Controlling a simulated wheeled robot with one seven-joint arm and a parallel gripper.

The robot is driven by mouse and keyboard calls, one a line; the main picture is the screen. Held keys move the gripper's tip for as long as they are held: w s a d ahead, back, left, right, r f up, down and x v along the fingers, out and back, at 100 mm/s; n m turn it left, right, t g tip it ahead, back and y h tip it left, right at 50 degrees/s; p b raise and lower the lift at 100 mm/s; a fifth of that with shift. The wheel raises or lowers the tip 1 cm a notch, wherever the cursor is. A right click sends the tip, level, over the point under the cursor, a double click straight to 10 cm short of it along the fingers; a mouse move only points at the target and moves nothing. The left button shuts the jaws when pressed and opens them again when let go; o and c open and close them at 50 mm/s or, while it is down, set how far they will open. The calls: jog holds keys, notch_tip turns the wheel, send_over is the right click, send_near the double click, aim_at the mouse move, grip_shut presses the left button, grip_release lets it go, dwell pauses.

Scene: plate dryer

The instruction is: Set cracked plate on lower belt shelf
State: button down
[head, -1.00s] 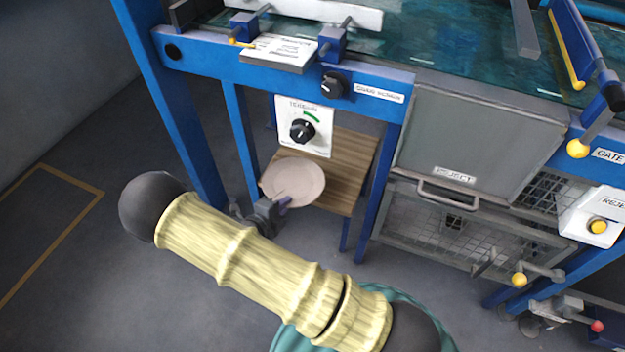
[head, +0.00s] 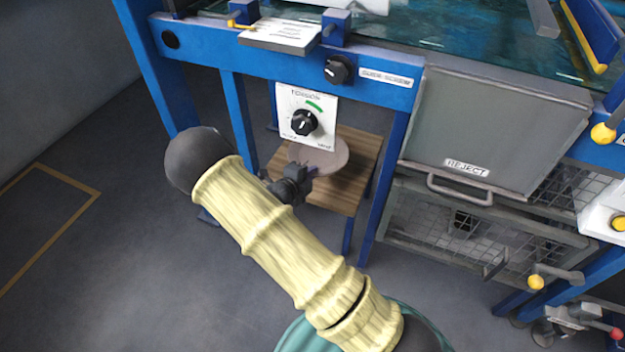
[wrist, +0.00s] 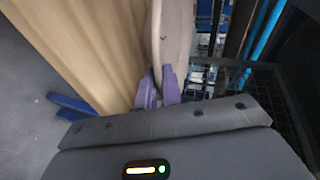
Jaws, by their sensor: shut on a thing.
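The plate (head: 325,158), pale pinkish, is held by my gripper (head: 298,180) over the wooden lower shelf (head: 347,190) under the blue belt frame. In the wrist view the purple fingertips (wrist: 158,88) are shut on the edge of the plate (wrist: 176,38), which shows nearly edge-on, with a small dark spot. The wood of the shelf (wrist: 95,45) lies to its left there. I cannot tell whether the plate touches the shelf. The dial panel hides part of the plate's far side, and no crack can be made out.
A white dial panel (head: 305,118) hangs from the blue frame (head: 260,66), just above the plate. A blue leg (head: 386,190) stands right of the shelf. Beyond it are the grey REJECT flap (head: 490,130) and a wire-mesh basket (head: 440,222). Floor to the left is clear.

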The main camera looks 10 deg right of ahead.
jog(key=f+b, duration=0.1)
jog(key=w+d+f+b, duration=0.1)
jog(key=shift+f+b, duration=0.3)
jog(key=shift+b, duration=0.05)
jog(key=shift+s+f+b, duration=0.1)
jog(key=shift+f+b, duration=0.35)
jog(key=shift+b, duration=0.05)
jog(key=shift+a, duration=0.15)
jog(key=c, duration=1.8)
grip_release()
jog(key=shift+f, duration=0.1)
